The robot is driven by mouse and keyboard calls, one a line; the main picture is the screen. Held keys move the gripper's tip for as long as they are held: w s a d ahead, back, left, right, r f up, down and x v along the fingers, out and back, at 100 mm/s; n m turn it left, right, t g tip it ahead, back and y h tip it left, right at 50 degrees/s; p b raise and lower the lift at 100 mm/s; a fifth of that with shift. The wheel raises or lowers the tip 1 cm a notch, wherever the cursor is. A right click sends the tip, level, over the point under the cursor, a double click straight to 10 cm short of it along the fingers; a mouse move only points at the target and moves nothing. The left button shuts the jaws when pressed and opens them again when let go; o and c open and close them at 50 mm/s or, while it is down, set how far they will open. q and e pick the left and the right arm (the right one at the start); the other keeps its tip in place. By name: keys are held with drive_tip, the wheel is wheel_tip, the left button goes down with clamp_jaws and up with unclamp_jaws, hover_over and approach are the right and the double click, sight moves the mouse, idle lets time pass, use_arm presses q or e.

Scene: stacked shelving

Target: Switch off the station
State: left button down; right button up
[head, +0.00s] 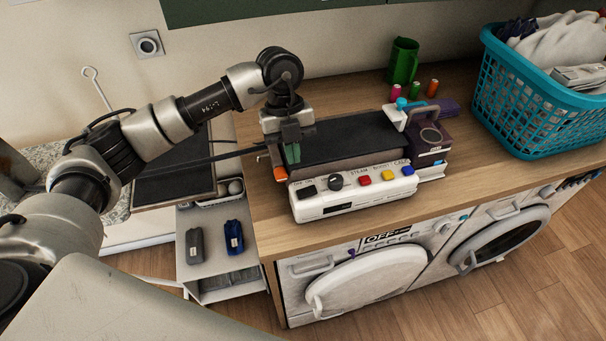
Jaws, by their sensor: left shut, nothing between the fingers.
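The station is a white unit (352,200) with a dark flat top (345,140), standing on the wooden counter. Its front panel carries a black square switch (307,192) at the left, a dark round knob (336,181), and red, yellow and blue buttons. Small lettering runs above the controls; the switch position is too small to tell. My left gripper (284,148) is shut and empty at the station's back left corner, behind the switch. It partly hides that corner, where green and orange bits show. My right gripper is not in view.
A purple appliance (427,137) stands at the station's right end. A teal laundry basket (530,105) stands at right. Washing machines (360,280) sit below. Bare counter lies right of the station and along its front.

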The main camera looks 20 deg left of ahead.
use_arm(q)
drive_tip(key=r, duration=0.1)
drive_tip(key=a+r, duration=0.1)
drive_tip(key=w+a+r+b, duration=0.1)
drive_tip(key=r, duration=0.1)
drive_tip(key=shift+a, duration=0.25)
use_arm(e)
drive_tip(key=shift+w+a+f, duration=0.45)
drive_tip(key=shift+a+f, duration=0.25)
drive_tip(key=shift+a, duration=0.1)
